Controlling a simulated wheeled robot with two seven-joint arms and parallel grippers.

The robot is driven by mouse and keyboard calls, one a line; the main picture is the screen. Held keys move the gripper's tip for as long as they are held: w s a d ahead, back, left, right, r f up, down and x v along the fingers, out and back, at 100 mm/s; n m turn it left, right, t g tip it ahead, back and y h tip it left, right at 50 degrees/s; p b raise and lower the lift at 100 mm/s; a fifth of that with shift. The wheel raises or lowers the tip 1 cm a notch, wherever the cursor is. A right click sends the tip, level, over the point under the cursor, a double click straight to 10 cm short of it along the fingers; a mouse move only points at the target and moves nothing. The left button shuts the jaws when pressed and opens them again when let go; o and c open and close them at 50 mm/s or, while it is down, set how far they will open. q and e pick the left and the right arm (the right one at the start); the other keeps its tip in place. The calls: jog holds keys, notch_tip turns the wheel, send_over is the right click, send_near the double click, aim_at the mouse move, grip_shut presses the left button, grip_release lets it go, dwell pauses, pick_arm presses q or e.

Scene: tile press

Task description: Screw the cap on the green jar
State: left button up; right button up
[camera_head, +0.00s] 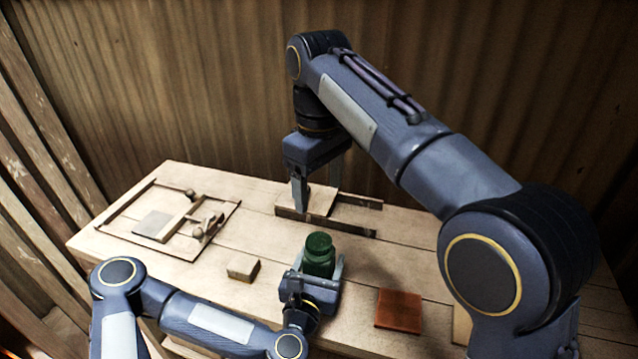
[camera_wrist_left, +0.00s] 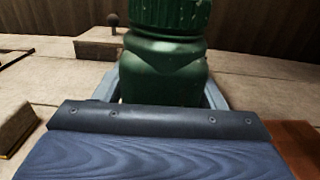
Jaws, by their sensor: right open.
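The green jar (camera_head: 318,266) stands upright on the wooden bench between the fingers of my left gripper (camera_head: 318,270). The fingers lie close against both sides of the jar body, also in the left wrist view (camera_wrist_left: 163,80). A ribbed green cap (camera_head: 319,241) sits on top of the jar, and its lower part shows at the top edge of the left wrist view (camera_wrist_left: 170,14). How tight it is cannot be told. My right gripper (camera_head: 300,205) is open, pointing down behind the jar beside a wooden piece, away from the cap.
A wooden frame with a knob and handle (camera_head: 165,218) lies at the left of the bench. A small wooden block (camera_head: 243,267) is left of the jar, a reddish tile (camera_head: 398,309) right of it. A wooden fixture (camera_head: 350,212) stands at the back.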

pick_arm(q)
jog(key=shift+o, duration=1.4)
jog(key=shift+s, duration=0.1)
jog(key=v, duration=0.7)
jog(key=shift+s+a+b, duration=0.15)
jog(key=shift+s+b, duration=0.15)
jog(key=shift+b, duration=0.1)
